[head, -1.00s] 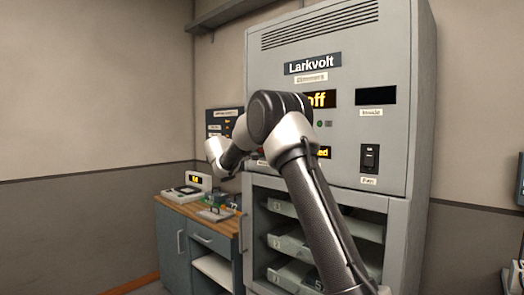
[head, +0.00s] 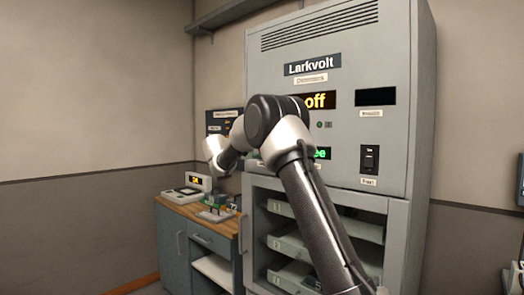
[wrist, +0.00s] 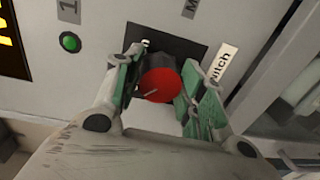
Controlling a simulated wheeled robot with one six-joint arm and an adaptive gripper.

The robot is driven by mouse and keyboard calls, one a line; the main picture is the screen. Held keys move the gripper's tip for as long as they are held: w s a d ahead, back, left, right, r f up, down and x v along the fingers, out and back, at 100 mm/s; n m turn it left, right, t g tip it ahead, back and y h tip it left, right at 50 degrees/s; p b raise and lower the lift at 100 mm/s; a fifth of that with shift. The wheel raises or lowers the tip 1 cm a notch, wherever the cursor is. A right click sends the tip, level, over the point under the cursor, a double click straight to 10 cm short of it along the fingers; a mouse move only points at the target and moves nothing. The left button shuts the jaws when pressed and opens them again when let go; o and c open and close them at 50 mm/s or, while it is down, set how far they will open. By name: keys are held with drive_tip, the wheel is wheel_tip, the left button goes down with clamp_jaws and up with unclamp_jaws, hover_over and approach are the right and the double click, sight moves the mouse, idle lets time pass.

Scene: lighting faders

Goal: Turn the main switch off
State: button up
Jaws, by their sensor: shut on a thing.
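The main switch is a red round knob (wrist: 160,84) on a black plate (wrist: 185,47) in the wrist view. A white line on its face slants toward the lower left. A partly covered label (wrist: 222,65) beside the plate ends in "witch". My gripper (wrist: 160,88) has its green-padded fingers on both sides of the knob and is shut on it. In the head view my arm hides the knob and the gripper. An amber display (head: 317,100) on the cabinet reads "off".
The tall grey Larkvolt cabinet (head: 390,30) has a black rocker switch (head: 369,158) at right and open shelves below. A green button (wrist: 69,43) sits left of the knob plate. A wood-topped bench (head: 172,203) with small devices stands at left.

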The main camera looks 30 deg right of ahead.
idle(0.4)
drive_tip(key=o, duration=1)
drive_tip(key=shift+a, duration=0.1)
drive_tip(key=v, duration=1.2)
